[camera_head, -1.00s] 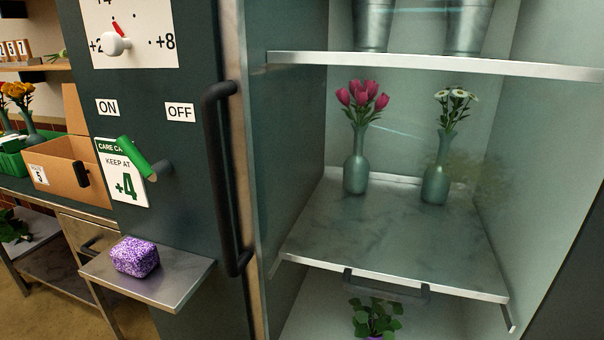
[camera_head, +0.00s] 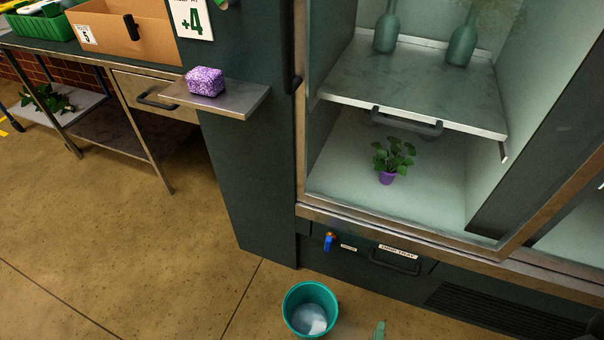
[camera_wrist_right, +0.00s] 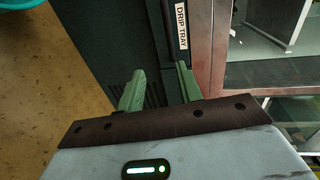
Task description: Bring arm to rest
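My right gripper shows in the right wrist view (camera_wrist_right: 160,88) with its two green fingers apart and nothing between them. In the head view only a small green fingertip of my right gripper (camera_head: 380,329) shows at the bottom edge, in front of the dark cabinet base. The rest of my right arm is out of that view. In the wrist view the drip tray front (camera_wrist_right: 181,22) lies beyond the fingers. My left gripper is not in view.
A teal bucket (camera_head: 310,311) stands on the floor. The display cabinet holds vases (camera_head: 386,32) on a shelf and a potted plant (camera_head: 388,177) below. A purple sponge (camera_head: 205,81) lies on a side shelf (camera_head: 238,98). The floor at left is mostly clear.

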